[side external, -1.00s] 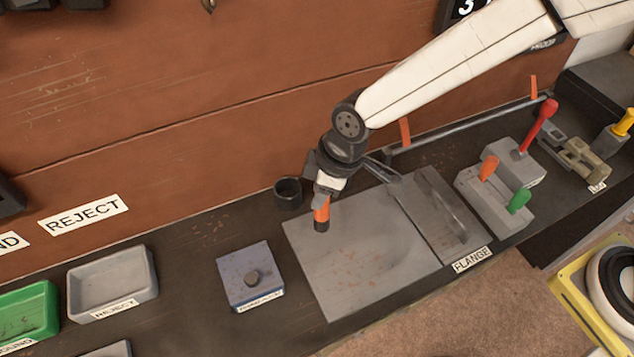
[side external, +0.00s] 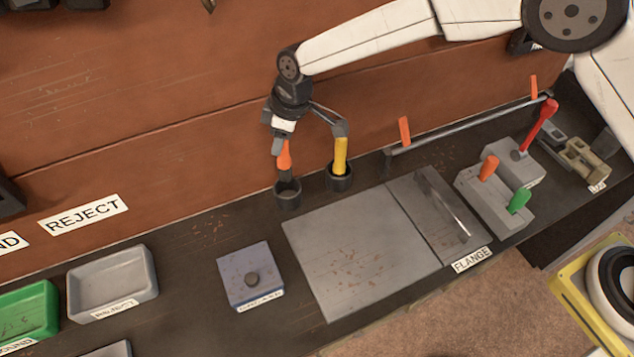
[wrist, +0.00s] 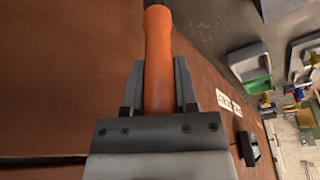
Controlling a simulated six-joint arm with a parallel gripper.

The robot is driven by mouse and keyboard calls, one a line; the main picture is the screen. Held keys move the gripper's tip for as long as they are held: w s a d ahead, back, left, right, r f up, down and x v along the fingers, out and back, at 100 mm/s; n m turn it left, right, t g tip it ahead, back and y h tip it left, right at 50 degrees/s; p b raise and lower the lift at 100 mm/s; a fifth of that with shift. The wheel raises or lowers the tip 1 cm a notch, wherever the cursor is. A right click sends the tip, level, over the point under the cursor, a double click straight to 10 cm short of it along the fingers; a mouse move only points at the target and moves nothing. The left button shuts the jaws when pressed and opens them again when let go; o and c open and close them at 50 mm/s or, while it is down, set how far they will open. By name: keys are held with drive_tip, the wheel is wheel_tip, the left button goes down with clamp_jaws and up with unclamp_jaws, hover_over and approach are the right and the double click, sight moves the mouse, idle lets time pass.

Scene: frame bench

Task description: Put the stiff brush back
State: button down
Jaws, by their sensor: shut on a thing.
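My gripper (side external: 281,147) is shut on the orange handle (side external: 284,158) of the stiff brush and holds it roughly upright. The wrist view shows the same orange handle (wrist: 158,62) between the two fingers. The brush's dark lower end is over or just inside the mouth of a dark round cup (side external: 288,200); I cannot tell which. A second dark cup (side external: 340,184), to its right, holds a yellow-handled tool (side external: 341,155). Part of my wrist hardware overlaps the top of that handle.
A grey plate (side external: 335,285) with rust-coloured flecks lies in front of the cups. A blue block (side external: 250,262) with a dark knob is to its left. Grey blocks with coloured handles (side external: 490,195) stand at right. A brown wall (side external: 180,120) rises close behind.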

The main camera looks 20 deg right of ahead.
sight(283, 166)
drive_tip(key=shift+f, duration=4)
drive_tip(key=shift+c, duration=1.9)
unclamp_jaws()
drive_tip(key=shift+f, duration=0.1)
drive_tip(key=v, duration=1.2)
drive_tip(key=shift+d, duration=0.15)
